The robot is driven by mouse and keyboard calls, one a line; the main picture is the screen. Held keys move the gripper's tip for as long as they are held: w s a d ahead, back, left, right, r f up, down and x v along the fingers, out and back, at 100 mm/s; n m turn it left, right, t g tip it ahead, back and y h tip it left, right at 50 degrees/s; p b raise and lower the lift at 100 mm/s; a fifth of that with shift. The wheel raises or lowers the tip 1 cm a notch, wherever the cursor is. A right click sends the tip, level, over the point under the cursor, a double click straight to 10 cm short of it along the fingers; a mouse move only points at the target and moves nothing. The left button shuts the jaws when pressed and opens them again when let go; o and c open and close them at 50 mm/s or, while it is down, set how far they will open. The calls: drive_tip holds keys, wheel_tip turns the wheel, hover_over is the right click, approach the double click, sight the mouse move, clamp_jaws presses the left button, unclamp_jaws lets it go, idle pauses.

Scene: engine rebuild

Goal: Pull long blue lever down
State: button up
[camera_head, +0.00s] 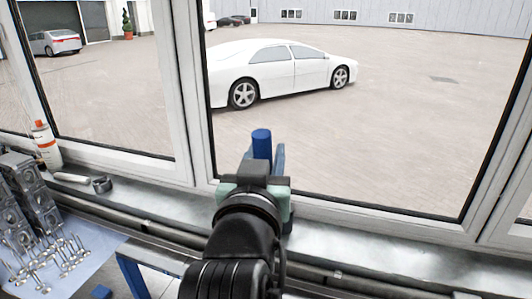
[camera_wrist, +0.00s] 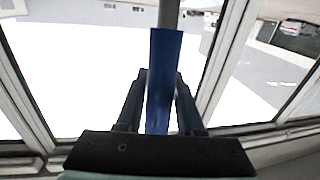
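The long blue lever (camera_head: 262,143) stands upright in front of the window in the head view, just beyond my gripper. In the wrist view the blue lever (camera_wrist: 165,75) runs up the middle of the picture, with a grey rod above it. My gripper (camera_head: 266,158) points toward the window, its fingers spread. In the wrist view the dark blue fingers of my gripper (camera_wrist: 162,85) stand on either side of the lever. A narrow gap shows beside the right finger; contact on the left cannot be told. The lever's lower end is hidden by my gripper.
The window sill (camera_head: 350,235) runs close under my gripper. A spray can (camera_head: 46,145) and a dark ring (camera_head: 102,185) are at the left of the sill. Engine parts (camera_head: 25,210) and several valves (camera_head: 45,258) lie at lower left. A blue frame (camera_head: 133,275) stands below.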

drive_tip(key=shift+w, duration=0.1)
clamp_jaws()
drive_tip(key=shift+f, duration=0.1)
idle(0.9)
